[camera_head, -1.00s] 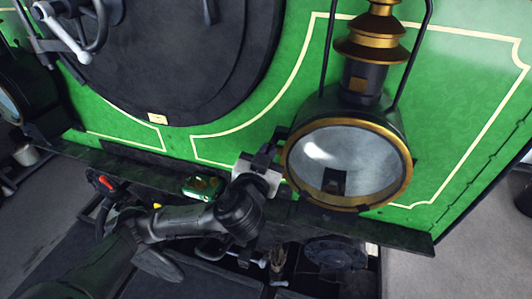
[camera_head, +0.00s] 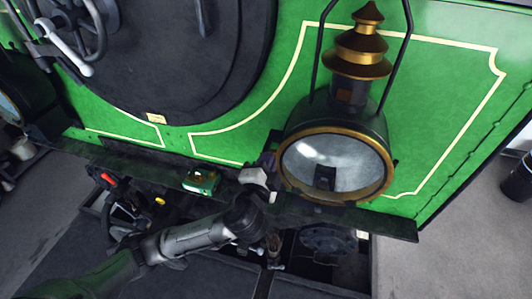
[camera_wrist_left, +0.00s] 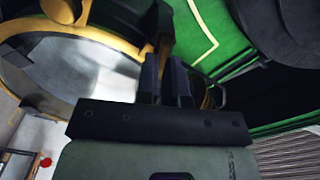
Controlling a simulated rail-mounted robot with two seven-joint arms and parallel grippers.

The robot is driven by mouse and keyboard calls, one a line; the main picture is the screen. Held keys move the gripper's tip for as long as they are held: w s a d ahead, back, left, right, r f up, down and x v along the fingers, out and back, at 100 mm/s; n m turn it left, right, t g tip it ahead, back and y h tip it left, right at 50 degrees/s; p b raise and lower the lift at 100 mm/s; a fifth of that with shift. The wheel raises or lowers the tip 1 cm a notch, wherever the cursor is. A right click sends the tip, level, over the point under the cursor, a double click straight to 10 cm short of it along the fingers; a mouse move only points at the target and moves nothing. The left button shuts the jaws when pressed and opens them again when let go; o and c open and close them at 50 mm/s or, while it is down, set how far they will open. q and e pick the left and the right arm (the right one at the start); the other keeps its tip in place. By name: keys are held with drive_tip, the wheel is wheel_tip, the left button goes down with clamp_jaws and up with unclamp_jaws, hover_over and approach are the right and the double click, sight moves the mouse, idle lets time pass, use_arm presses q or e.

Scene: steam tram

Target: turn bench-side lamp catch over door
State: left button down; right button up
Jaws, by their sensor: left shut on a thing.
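The large lamp (camera_head: 335,165) with a brass-rimmed round glass door stands upright on the green tram front in the head view. Its brass door rim (camera_wrist_left: 112,45) and glass fill the left of the left wrist view. My left gripper (camera_head: 270,163) is at the left edge of this lamp in the head view. In the left wrist view its two dark fingers (camera_wrist_left: 166,75) are close together at the lamp's rim, shut on the lamp catch. The catch is mostly hidden by the fingers, so its turn cannot be read. My right gripper is not in view.
A green and brass object (camera_head: 201,181) lies on the dark front beam (camera_head: 345,215), left of my gripper. The round smokebox door (camera_head: 165,55) with its handwheel is at upper left. A second lamp (camera_head: 12,105) is at the far left.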

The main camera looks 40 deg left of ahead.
use_arm(q)
drive_tip(key=shift+f+m+p, duration=0.2)
drive_tip(key=shift+m+p, duration=0.75)
drive_tip(key=shift+m, duration=0.3)
drive_tip(key=shift+f+m+p, duration=0.15)
drive_tip(key=shift+m+p, duration=0.8)
drive_tip(key=shift+m, duration=0.3)
drive_tip(key=c, duration=1.2)
unclamp_jaws()
drive_tip(key=shift+c, duration=0.2)
drive_tip(key=shift+d, duration=0.1)
drive_tip(key=b+v, duration=0.2)
drive_tip(key=v, duration=1.1)
drive_tip(key=shift+s, duration=0.35)
